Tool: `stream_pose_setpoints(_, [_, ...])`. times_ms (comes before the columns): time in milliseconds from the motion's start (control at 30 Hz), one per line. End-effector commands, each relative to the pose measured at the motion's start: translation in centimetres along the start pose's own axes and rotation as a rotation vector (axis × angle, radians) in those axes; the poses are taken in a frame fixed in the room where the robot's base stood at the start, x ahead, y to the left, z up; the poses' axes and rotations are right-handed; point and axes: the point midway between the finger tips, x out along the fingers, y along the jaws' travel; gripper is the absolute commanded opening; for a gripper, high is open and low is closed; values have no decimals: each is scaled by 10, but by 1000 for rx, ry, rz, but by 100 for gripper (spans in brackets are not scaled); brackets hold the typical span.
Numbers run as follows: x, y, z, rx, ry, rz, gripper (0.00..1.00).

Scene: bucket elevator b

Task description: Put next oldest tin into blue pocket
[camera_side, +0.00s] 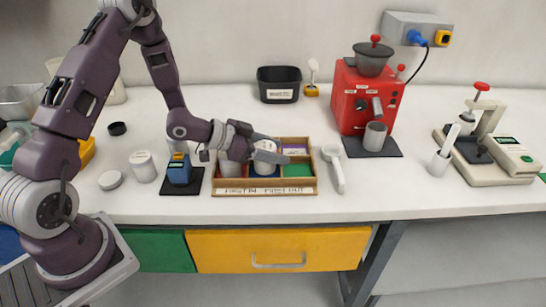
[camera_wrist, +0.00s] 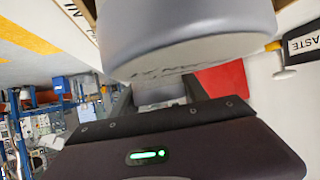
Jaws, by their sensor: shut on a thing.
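The wooden tray (camera_side: 265,192) stands near the counter's front edge, with coloured pockets and a front label reading FIRST IN, FIRST OUT. My gripper (camera_side: 268,154) lies almost level over the tray, shut on a pale tin (camera_side: 264,168). In the wrist view the same tin (camera_wrist: 190,35) fills the top, close to the jaws, with handwriting on it. Blue shows around its base in the side view, so it is at the blue pocket; whether it touches the floor is hidden. Purple (camera_side: 295,151) and green (camera_side: 298,170) pockets look empty.
A white scoop (camera_side: 336,168) lies right of the tray. A blue device (camera_side: 179,169) on a black mat and a white canister (camera_side: 143,166) stand left. A black bin (camera_side: 279,84) is behind; a red grinder (camera_side: 368,96) stands back right.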

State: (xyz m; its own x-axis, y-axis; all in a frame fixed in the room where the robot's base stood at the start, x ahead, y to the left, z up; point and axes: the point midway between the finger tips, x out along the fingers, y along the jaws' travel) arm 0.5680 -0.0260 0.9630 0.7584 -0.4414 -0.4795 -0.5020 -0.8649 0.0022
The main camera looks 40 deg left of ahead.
Motion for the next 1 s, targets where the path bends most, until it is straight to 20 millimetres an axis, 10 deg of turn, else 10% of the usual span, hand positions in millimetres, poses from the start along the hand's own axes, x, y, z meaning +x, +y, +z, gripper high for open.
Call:
stream_pose_setpoints(467, [9,-1,17,0,1,-2,5])
stream_pose_setpoints(500, [9,-1,16,1,1,-2,60])
stream_pose_setpoints(567, [9,-1,16,1,1,-2,72])
stream_pose_setpoints(1000, [-7,-2,14,0,0,-5,74])
